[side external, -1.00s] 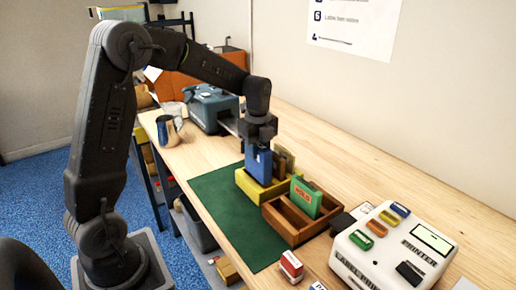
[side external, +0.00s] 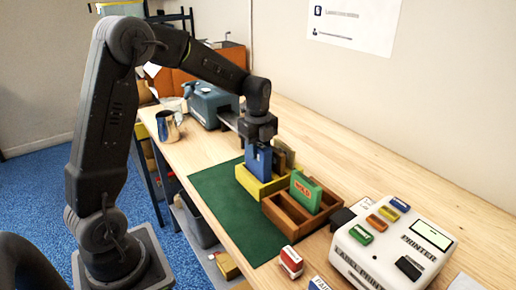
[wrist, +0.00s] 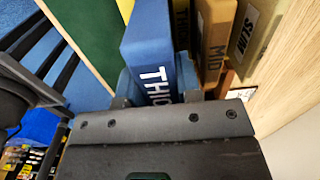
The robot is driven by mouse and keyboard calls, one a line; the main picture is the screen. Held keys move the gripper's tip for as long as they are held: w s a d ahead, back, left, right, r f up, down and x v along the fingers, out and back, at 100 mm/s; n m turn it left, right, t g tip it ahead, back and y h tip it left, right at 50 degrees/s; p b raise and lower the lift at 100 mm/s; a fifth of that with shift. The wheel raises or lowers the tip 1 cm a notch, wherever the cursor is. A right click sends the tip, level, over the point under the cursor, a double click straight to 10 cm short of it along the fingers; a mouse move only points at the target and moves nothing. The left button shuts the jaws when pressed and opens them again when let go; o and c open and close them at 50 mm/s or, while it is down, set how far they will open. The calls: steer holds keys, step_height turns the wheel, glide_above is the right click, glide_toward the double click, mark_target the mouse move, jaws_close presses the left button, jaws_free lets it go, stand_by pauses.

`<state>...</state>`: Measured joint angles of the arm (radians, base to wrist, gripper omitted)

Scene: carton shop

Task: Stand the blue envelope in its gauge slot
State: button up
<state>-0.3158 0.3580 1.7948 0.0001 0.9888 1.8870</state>
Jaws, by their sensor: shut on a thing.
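The blue envelope (side external: 258,161) is upright in my gripper (side external: 259,146), which is shut on its top. In the wrist view the envelope (wrist: 149,50) shows white letters starting "THIC", between my fingers (wrist: 152,92). The yellow gauge (side external: 250,184) stands on the green mat. The envelope's lower part meets the gauge, its bottom edge hidden behind the front wall; I cannot tell how deep it sits. Tan upright pieces stand behind it, and in the wrist view these include one marked MID (wrist: 214,40) and one marked SLIM (wrist: 242,35).
A wooden tray (side external: 285,222) holding a green HOLD envelope (side external: 306,191) is just in front of the gauge. A white label printer (side external: 390,250) and a red-and-white stamp (side external: 291,262) are nearer. The green mat's (side external: 222,207) left part is clear.

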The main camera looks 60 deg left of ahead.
steer(key=shift+f, duration=0.2)
steer(key=shift+f, duration=0.7)
steer(key=shift+f, duration=0.3)
steer(key=o, duration=1)
steer(key=shift+c, duration=0.2)
steer(key=shift+r, duration=3)
